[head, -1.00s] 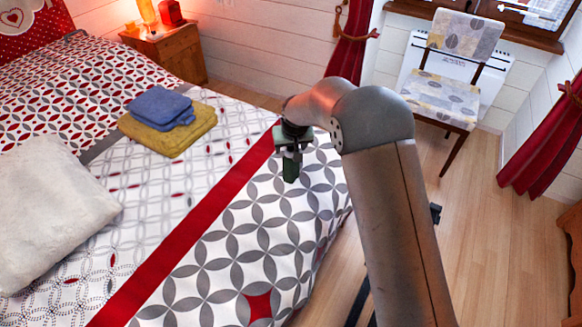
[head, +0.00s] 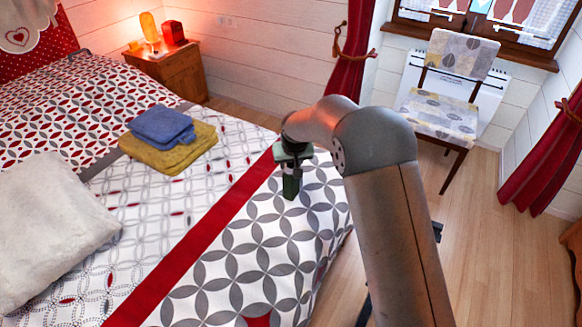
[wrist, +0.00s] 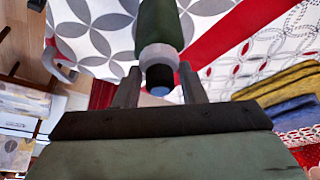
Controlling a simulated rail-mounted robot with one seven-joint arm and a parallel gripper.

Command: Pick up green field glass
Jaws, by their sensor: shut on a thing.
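The green field glass (wrist: 160,28) is a dark green tube with a black eyepiece end and a bluish lens in the wrist view. My gripper (wrist: 158,84) is shut on it near the black end, with one finger on each side. In the head view, my gripper (head: 291,170) points down over the near right part of the bed, with the field glass (head: 291,187) hanging below it. The field glass appears to be above the bedspread; the exact gap cannot be told. Its far end is cut off in the wrist view.
The bed (head: 235,250) fills the left, with a blue folded towel (head: 161,126) on a yellow one (head: 170,155) and a white pillow (head: 50,225). A nightstand (head: 178,72) stands behind. A chair (head: 445,110) is at right, with clear floor (head: 480,250) before it.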

